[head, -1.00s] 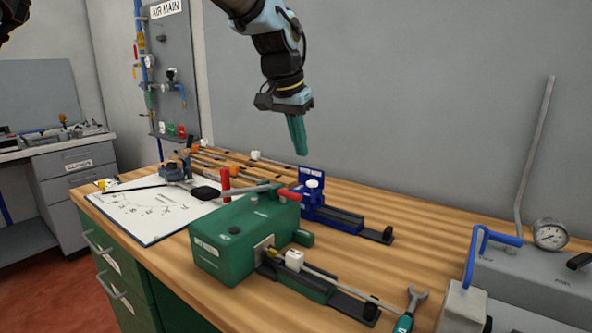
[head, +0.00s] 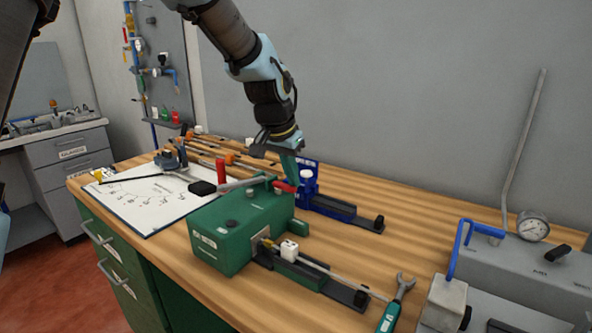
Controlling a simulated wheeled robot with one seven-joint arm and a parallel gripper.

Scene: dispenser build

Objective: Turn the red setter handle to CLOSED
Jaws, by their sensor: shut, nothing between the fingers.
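A green box-shaped unit (head: 240,225) stands on the wooden bench, with a grey lever (head: 245,182) across its top. An upright red grip (head: 221,171) rises at the lever's left end, and a second red piece (head: 284,187) shows at the unit's far right top edge. I cannot tell which red part is the setter handle, and no CLOSED mark is readable. My gripper (head: 291,177) is shut and empty, with its teal fingers pointing down close to the right red piece. I cannot tell whether they touch it. A blue device (head: 330,205) stands behind, partly hidden by the fingers.
A white sheet board (head: 150,205) lies left of the green unit, with a black block on it. A wrench (head: 393,305) lies at the front right. A grey gauge box (head: 520,270) with a blue pipe stands at the right.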

